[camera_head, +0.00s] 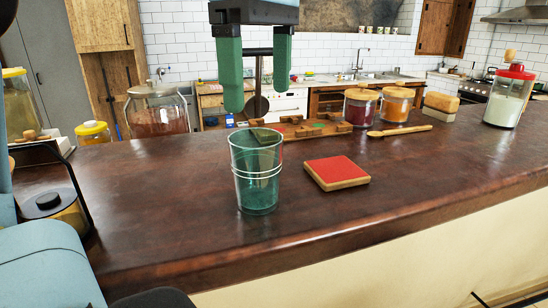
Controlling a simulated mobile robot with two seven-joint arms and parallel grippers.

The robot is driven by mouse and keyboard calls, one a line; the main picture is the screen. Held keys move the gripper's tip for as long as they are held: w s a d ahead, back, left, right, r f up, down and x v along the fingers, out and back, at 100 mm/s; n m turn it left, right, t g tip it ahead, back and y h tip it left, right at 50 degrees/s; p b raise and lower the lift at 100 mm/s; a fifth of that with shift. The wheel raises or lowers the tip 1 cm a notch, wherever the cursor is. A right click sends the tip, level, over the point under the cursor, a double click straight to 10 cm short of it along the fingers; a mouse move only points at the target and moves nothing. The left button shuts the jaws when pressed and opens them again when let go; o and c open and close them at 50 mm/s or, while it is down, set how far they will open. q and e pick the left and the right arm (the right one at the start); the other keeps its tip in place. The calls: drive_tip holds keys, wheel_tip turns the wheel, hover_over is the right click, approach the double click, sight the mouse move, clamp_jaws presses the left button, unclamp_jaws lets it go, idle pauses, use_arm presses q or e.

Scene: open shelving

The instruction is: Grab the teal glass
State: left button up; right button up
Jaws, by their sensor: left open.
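The teal glass (258,187) is see-through with pale bands around its upper part. It stands upright on the dark brown countertop (400,180), near the front edge. My left gripper (256,98) is above the glass, with its two green fingers pointing down and spread apart. It is open, with nothing seen held between the fingers. The fingertips look higher than the glass rim and do not appear to touch it. My right gripper is not seen.
A red-topped square block (337,173) lies right of the glass. Behind are a wooden board with small pieces (305,130), a wooden spoon (400,131) and lidded jars (361,107). A large glass jar (156,112) stands at left. The counter's right front is clear.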

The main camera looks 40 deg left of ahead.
sight(256, 139)
use_arm(q)
drive_tip(key=f, duration=0.4)
drive_tip(key=s+f, duration=0.1)
drive_tip(key=f, duration=0.2)
drive_tip(key=shift+a+f+p, duration=0.1)
drive_tip(key=shift+a+p, duration=0.05)
drive_tip(key=shift+p, duration=0.15)
drive_tip(key=shift+f, duration=0.3)
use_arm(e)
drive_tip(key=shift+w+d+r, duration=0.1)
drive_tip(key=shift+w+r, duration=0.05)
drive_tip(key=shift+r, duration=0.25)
use_arm(q)
drive_tip(key=c, duration=1.4)
drive_tip(key=shift+c, duration=0.3)
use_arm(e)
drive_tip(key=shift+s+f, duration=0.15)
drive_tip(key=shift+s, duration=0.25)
